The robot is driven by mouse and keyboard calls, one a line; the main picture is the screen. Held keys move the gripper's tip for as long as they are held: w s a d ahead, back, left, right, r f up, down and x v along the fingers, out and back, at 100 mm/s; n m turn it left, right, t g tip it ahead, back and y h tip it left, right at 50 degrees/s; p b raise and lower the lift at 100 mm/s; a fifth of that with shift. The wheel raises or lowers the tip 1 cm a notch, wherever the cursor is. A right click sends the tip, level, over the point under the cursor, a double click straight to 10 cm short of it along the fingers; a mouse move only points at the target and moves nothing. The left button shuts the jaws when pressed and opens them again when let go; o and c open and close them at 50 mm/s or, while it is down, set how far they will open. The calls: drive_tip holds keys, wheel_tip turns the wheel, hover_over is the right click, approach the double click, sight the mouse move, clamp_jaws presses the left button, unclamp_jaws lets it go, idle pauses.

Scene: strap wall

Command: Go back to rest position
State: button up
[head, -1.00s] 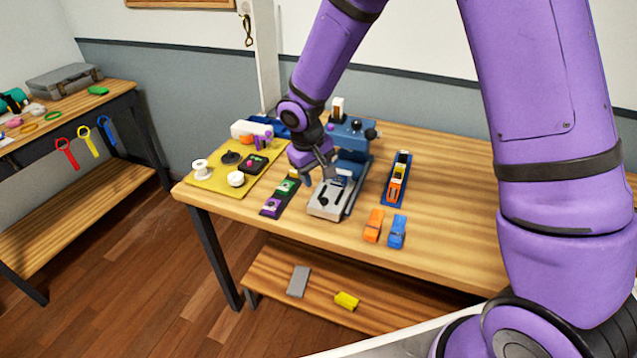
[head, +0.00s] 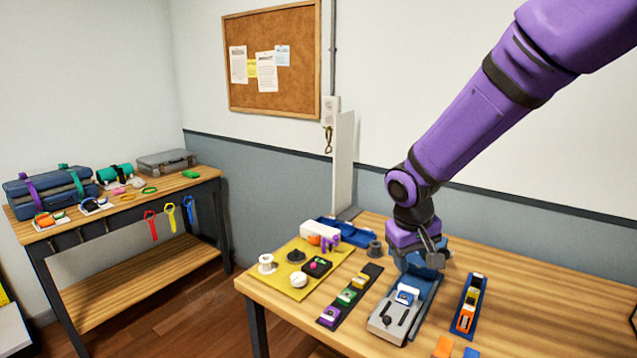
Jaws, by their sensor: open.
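My gripper (head: 437,257) is in the head view, raised above the back end of a grey and blue bench device (head: 395,315) on the wooden table. Its fingers are apart and I see nothing between them. A small blue and white piece (head: 406,295) sits on the device, in front of and below the gripper. My purple arm comes down from the upper right and hides part of the device's back.
A yellow mat (head: 290,285) with spools and small parts lies at the table's left. A dark strip (head: 350,296) with coloured blocks and a blue tray (head: 469,305) flank the device. A side bench (head: 110,215) stands at the left.

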drive_tip(key=s+d+r+m+t, duration=0.2)
drive_tip(key=s+d+r, duration=0.5)
drive_tip(key=s+r, duration=0.45)
drive_tip(key=s+d+r+t+y, duration=0.1)
drive_tip(key=s+r, duration=0.2)
drive_tip(key=s, duration=0.3)
drive_tip(key=s+d+r+m, duration=0.1)
drive_tip(key=s+d+r, duration=0.1)
drive_tip(key=s, duration=0.5)
drive_tip(key=shift+s+d+r+t+y, duration=0.2)
drive_tip(key=shift+d+r+t+y, duration=0.15)
drive_tip(key=shift+r, duration=0.3)
